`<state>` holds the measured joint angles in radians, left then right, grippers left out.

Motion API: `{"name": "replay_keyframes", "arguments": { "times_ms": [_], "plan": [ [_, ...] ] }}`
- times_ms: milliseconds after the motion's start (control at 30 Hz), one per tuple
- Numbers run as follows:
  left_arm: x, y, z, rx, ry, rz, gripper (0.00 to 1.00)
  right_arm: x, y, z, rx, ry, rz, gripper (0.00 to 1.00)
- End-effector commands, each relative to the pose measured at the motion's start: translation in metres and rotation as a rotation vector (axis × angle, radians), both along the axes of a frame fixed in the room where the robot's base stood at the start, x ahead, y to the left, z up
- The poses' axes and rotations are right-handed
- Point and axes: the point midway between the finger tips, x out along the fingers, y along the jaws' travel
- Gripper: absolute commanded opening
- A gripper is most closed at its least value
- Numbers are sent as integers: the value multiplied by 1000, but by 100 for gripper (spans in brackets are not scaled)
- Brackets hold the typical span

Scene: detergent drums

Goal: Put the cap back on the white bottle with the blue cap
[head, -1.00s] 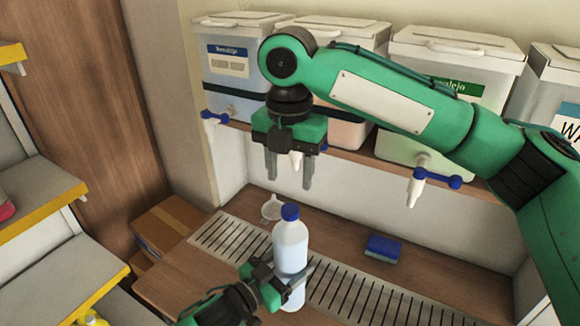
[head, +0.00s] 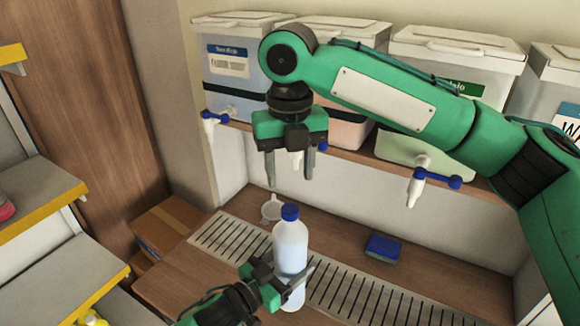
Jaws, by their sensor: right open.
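The white bottle (head: 291,247) stands upright on the slotted drain strip, with its blue cap (head: 290,212) sitting on its neck. I cannot tell how tightly the cap is on. My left gripper (head: 292,279) is around the lower part of the bottle, a finger showing on its right side, and appears shut on it. My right gripper (head: 290,168) hangs above the bottle, pointing down, its fingers spread and empty. It is clear of the cap.
Several lidded drums (head: 342,77) with taps stand on a shelf behind. A white funnel (head: 271,208) is behind the bottle's left side. A blue sponge (head: 383,248) lies to the right. The slotted drain strip (head: 350,292) runs along the counter. A cardboard box (head: 165,225) is at the left.

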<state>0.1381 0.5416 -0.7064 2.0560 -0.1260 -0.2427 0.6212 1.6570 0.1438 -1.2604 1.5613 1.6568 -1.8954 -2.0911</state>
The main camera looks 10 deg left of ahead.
Motion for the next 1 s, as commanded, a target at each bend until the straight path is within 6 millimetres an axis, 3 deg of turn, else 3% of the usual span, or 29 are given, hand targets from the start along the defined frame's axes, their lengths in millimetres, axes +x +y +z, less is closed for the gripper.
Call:
{"name": "replay_keyframes", "arguments": {
  "times_ms": [600, 1000],
  "plan": [
    [0, 0, 3, -4, -6, -1, 0, 0, 0, -74, -1, 1, -1, 49],
    [0, 0, 3, -4, -6, -1, 0, 0, 0, -79, 0, 0, -1, 47]
  ]
}}
